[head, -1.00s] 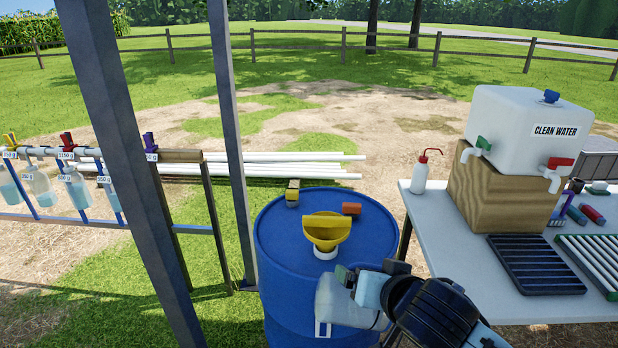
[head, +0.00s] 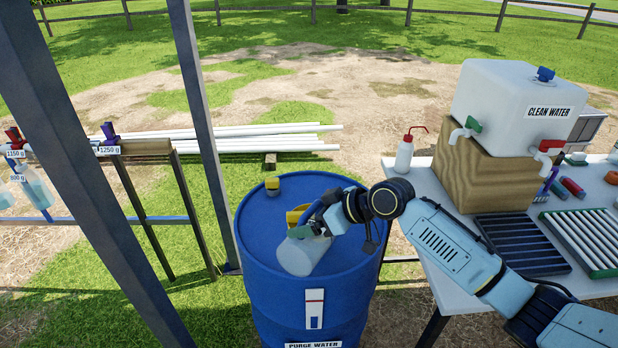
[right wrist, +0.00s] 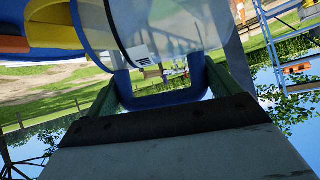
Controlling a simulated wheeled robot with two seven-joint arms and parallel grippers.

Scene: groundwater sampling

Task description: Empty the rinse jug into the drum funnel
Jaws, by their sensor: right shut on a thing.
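The rinse jug (head: 298,257) is translucent and tilted over the top of the blue drum (head: 262,240). My right gripper (head: 330,213) is shut on its handle. In the right wrist view, a blue handle (right wrist: 172,99) sits between the fingers, with the clear jug body (right wrist: 180,22) beyond it. The yellow funnel (head: 294,217) on the drum is mostly hidden behind the jug and gripper. A yellow part of it shows at the upper left of the wrist view (right wrist: 50,22). I cannot tell how much liquid the jug holds. My left gripper is out of view.
Metal posts (head: 195,120) and a rail with hanging bags stand left. A small yellow object (head: 272,187) sits on the drum's far rim.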

